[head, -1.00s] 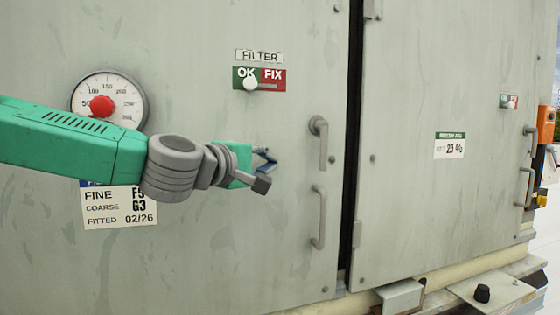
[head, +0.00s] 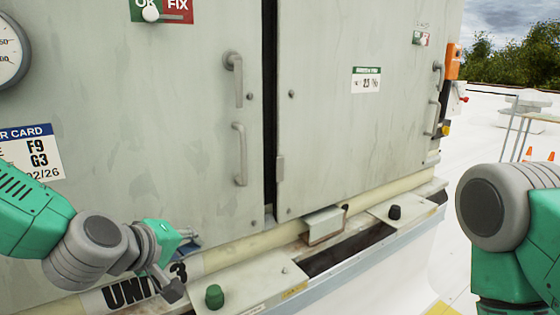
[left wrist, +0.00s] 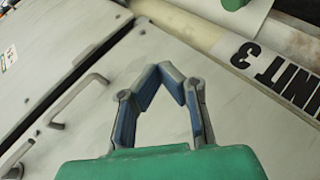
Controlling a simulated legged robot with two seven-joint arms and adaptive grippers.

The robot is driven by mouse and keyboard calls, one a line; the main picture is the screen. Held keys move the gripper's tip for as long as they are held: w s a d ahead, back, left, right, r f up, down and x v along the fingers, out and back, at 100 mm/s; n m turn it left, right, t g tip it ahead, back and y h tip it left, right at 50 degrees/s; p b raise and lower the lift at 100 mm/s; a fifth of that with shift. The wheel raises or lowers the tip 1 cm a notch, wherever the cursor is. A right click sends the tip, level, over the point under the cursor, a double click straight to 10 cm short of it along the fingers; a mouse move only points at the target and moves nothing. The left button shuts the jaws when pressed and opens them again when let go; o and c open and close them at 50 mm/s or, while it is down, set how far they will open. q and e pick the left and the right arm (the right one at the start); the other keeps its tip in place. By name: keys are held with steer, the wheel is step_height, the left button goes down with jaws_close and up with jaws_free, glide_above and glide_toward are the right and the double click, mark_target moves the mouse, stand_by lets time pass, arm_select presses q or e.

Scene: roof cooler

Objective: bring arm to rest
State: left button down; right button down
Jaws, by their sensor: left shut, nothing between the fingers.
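My left gripper (head: 182,262) is low in front of the grey cooler cabinet (head: 150,110), near its lower edge at the left. In the left wrist view its two blue-padded fingers (left wrist: 170,72) meet at the tips with nothing between them. The gripper is clear of the door handles. My right arm (head: 505,225) shows at the right edge of the head view, but its gripper is out of the picture.
Two door handles (head: 239,155) stand out beside the dark door gap (head: 269,110). A ledge (head: 250,285) with a green knob (head: 214,296) and a black knob (head: 394,212) runs below. Open white roof lies to the right.

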arm_select(q)
steer(key=s+f+m+g+y, duration=0.1)
steer(key=s+f+g, duration=0.15)
steer(key=f, duration=0.35)
steer(key=s+f+m+g, duration=0.1)
steer(key=s+f, duration=0.3)
steer(key=f, duration=0.3)
steer(key=s+a+f+m+g+y, duration=0.2)
steer(key=s+a+f, duration=0.3)
steer(key=s+f, duration=0.4)
steer(key=s+a+f+m+g+y, duration=0.1)
steer(key=s+a+f+m+g, duration=0.3)
steer(key=s+f, duration=0.5)
steer(key=s+a+m, duration=0.1)
steer(key=s, duration=0.7)
steer(key=shift+a+f+m+y, duration=0.25)
steer(key=shift+f+m+y, duration=0.05)
steer(key=shift+f+y, duration=0.1)
steer(key=shift+d+r+g, duration=0.1)
steer(key=shift+d+g, duration=0.15)
steer(key=shift+d, duration=0.05)
